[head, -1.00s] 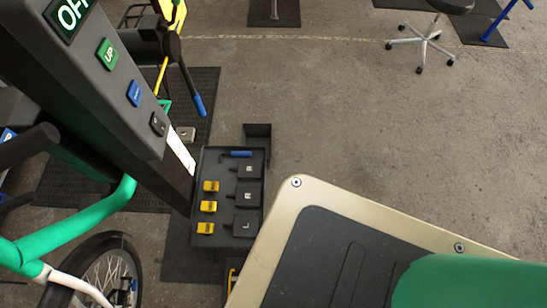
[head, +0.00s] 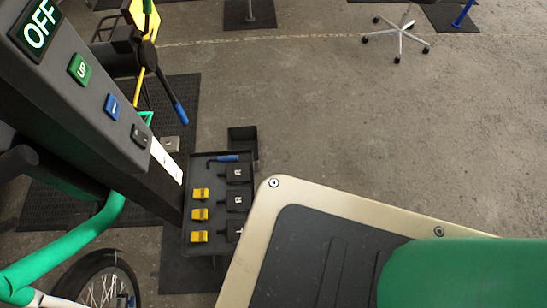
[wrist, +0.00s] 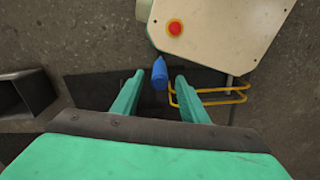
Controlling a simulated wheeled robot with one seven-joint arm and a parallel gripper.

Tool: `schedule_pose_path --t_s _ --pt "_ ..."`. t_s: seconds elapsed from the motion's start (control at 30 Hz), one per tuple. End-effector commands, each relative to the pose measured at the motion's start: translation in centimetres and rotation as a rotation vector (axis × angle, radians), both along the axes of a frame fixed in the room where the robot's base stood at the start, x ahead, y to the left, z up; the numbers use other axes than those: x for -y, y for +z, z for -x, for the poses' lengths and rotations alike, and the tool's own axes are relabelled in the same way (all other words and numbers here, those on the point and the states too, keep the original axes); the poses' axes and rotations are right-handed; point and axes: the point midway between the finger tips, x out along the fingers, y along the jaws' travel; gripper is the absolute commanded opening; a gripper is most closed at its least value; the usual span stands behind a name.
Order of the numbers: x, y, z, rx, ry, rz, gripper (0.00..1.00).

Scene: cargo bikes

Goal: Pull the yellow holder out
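A thin yellow wire frame (wrist: 225,101), which looks like the yellow holder, sticks out beside the cream panel in the wrist view. My gripper (wrist: 160,76) is open, with one green finger on each side of a blue handle-like piece (wrist: 160,73). I cannot tell whether the fingers touch the frame or the blue piece. Neither my gripper nor the frame shows clearly in the head view, where yellow clips (head: 201,194) sit on a dark tray.
The dark tray (head: 207,173) also holds a blue-handled tool (head: 228,158) and black blocks. A dark post with buttons (head: 98,98) and a green bike frame (head: 70,240) stand left. A red button (wrist: 175,28) is on the cream panel.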

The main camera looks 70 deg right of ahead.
Motion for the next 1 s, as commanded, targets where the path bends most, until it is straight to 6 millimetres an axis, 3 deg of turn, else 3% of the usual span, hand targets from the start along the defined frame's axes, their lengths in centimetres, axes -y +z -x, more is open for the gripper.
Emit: schedule_pose_path --t_s 0.2,0.4,1.0 --pt "-0.1 3.7 -0.1 0.001 0.006 0.000 0.40" --pt "-0.1 5.4 -0.1 0.000 0.009 0.000 0.40" --pt "-0.1 5.6 -0.1 -0.001 0.006 0.000 0.40"
